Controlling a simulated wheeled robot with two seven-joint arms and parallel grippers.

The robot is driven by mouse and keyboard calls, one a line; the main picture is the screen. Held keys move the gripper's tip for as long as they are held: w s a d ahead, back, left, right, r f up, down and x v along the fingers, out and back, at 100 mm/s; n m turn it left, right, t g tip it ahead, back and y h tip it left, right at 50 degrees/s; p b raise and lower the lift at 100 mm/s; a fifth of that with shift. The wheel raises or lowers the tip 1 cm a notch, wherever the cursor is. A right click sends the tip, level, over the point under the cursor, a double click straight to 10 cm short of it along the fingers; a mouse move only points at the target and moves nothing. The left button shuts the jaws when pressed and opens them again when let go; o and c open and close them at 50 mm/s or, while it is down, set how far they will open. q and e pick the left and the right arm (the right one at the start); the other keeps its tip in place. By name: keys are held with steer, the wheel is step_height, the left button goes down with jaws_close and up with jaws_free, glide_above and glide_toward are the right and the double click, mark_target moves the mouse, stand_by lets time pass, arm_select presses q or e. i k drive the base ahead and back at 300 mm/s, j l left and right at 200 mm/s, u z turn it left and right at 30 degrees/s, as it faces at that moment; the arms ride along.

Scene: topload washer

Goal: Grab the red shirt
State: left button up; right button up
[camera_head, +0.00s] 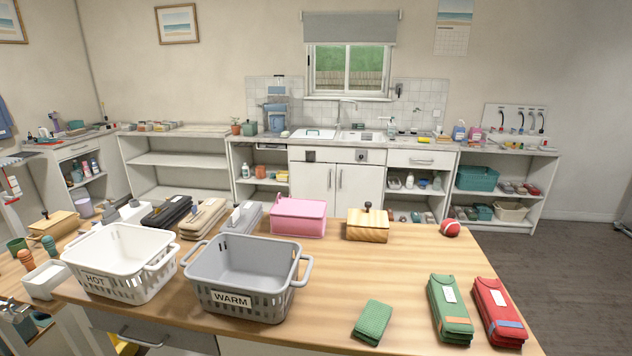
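Neither of my grippers shows in the head view.
A white basket marked HOT (127,284) and a grey basket marked WARM (245,312) stand on the table's left half. A green cloth (372,322), a pink box (299,219), a wooden box (368,229) and a red ball (450,228) are nearby. The table between wooden box and green cloth is clear.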

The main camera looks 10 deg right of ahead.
mark_target(504, 325)
steer(key=z, duration=1.5)
